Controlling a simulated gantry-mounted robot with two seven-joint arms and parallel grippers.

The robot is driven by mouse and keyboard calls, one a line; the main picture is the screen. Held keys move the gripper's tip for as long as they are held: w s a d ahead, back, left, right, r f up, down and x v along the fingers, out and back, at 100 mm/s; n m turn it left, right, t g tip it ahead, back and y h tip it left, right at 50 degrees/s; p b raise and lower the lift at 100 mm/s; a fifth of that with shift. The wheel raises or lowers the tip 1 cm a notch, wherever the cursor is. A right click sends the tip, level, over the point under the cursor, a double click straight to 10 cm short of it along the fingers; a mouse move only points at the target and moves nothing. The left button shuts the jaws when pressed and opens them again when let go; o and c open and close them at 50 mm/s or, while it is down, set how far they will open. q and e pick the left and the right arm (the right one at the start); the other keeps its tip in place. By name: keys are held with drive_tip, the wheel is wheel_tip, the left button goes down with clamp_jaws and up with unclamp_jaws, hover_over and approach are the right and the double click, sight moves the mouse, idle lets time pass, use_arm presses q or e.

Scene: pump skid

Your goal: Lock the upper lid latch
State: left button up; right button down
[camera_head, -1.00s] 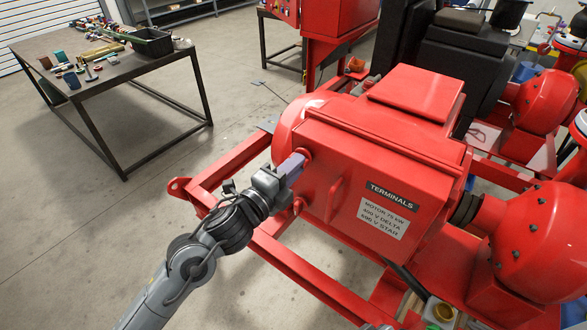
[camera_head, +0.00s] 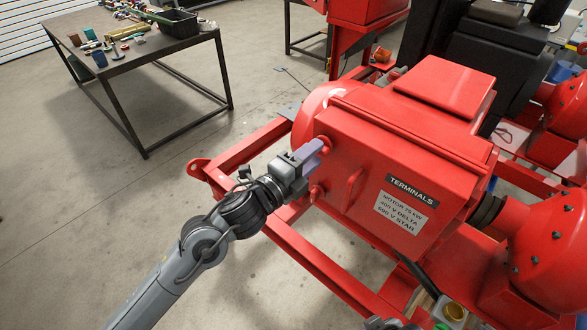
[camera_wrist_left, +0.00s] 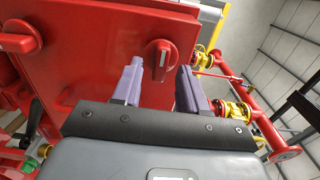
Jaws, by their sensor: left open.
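The red terminal box (camera_head: 362,165) has a "TERMINALS" label on its front. The upper lid latch (camera_head: 325,141) is a round red knob at the box's upper left, partly hidden behind my gripper. In the left wrist view this latch (camera_wrist_left: 159,60) shows a raised grip with a white mark. My left gripper (camera_head: 314,150) is open at the latch. In the wrist view its purple fingers (camera_wrist_left: 158,85) stand on either side of the knob, with gaps visible; contact cannot be told. The lower latch (camera_head: 316,193) sits below, and also at the left of the wrist view (camera_wrist_left: 20,36). My right gripper is not seen.
Red skid rails (camera_head: 240,152) run below and left. A workbench (camera_head: 140,62) with tools and a dark bin stands back left. The floor between is clear.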

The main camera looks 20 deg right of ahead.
use_arm(q)
drive_tip(key=v, duration=1)
